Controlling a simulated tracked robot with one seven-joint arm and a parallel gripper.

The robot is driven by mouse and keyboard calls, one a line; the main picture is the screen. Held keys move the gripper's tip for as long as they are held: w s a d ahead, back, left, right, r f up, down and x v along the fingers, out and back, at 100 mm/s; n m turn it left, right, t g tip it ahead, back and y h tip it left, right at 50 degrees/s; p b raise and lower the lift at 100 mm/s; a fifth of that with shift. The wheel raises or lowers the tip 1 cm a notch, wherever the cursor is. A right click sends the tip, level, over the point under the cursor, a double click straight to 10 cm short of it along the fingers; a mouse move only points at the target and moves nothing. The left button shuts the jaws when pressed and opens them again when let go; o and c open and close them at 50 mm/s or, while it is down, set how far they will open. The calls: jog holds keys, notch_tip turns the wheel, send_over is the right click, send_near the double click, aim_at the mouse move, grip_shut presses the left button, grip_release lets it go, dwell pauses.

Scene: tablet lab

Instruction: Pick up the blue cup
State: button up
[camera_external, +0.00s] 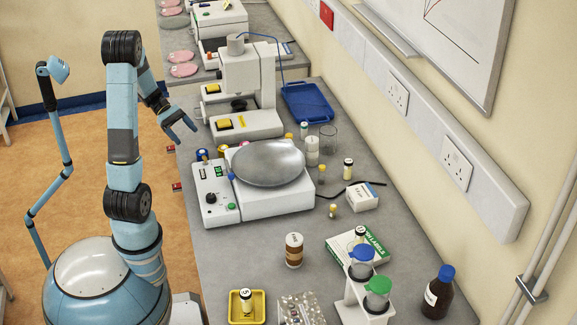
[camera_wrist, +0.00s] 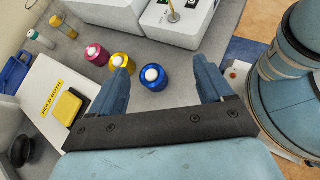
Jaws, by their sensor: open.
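The blue cup (camera_wrist: 153,77) is a small round blue vessel with a white ball-like top, standing on the grey bench in the wrist view. It also shows, small, in the external view (camera_external: 202,154) at the bench's left edge, behind the tabletop machine. My gripper (camera_wrist: 162,69) is open and empty. In the wrist view the blue cup appears between the two fingers, nearer the left one, and apart from both. In the external view my gripper (camera_external: 184,134) hangs above and left of the cup. The exact height gap cannot be told.
A yellow cup (camera_wrist: 121,64) stands beside the blue one, partly behind my left finger; a magenta cup (camera_wrist: 95,53) is farther left. A white machine with a round metal plate (camera_external: 268,162) and a white instrument (camera_external: 243,125) flank the area. Small vials (camera_wrist: 62,27) stand farther off.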

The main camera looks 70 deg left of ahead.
aim_at(196, 150)
jog(key=s+a+f+n+t, duration=0.3)
jog(key=s+a+f+n, duration=0.1)
jog(key=s+a, duration=0.15)
jog(key=shift+t+y, duration=0.3)
jog(key=shift+y, duration=0.1)
jog(key=x, duration=1.3)
jog(key=shift+w, duration=0.55)
jog(key=shift+a+r, duration=0.1)
jog(key=c, duration=1.2)
